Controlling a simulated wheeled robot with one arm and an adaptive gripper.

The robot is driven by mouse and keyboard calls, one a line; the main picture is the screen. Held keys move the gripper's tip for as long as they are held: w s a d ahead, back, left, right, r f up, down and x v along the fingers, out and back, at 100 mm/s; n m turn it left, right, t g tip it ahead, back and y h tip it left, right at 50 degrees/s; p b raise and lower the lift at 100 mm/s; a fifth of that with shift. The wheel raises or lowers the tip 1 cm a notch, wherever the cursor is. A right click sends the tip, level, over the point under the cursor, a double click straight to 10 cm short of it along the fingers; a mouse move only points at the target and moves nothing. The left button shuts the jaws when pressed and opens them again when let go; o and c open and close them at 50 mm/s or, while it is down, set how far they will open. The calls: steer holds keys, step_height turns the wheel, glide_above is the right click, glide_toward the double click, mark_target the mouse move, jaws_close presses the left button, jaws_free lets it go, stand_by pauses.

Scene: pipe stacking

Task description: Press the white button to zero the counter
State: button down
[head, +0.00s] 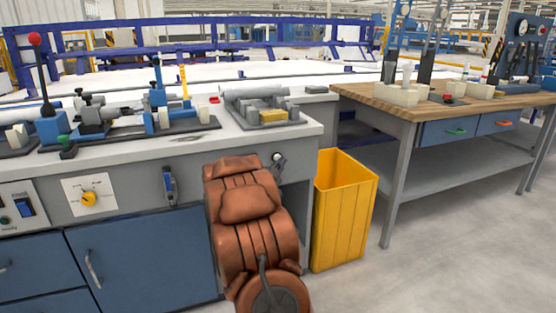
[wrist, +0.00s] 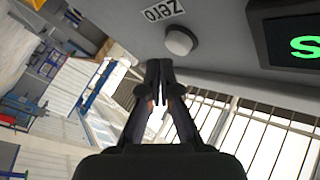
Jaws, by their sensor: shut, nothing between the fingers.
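The white button (wrist: 180,41) is a round, pale knob on a grey panel in the wrist view. A label reading "zero" (wrist: 162,10) is beside it, and a dark display (wrist: 298,42) with a green digit is to the right. My gripper (wrist: 159,64) is shut and empty. Its fingertips show just below and left of the button, with a small gap in the picture. The depth between them cannot be told. I cannot make out the zero button, the display or my gripper in the head view.
A grey bench (head: 215,142) with clamps and fixtures is at left in the head view. A yellow bin (head: 343,215) stands beside it, near a wooden-topped table (head: 400,104). Open floor lies at lower right.

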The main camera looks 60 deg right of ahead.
steer(key=shift+w+d+p, duration=0.25)
steer(key=shift+w+p, duration=0.1)
steer(key=shift+w+d, duration=0.2)
steer(key=shift+w, duration=0.15)
stand_by(1.0)
steer(key=shift+s, duration=0.1)
steer(key=shift+s+a, duration=0.45)
steer(key=shift+s, duration=0.15)
steer(key=shift+s, duration=0.1)
stand_by(0.3)
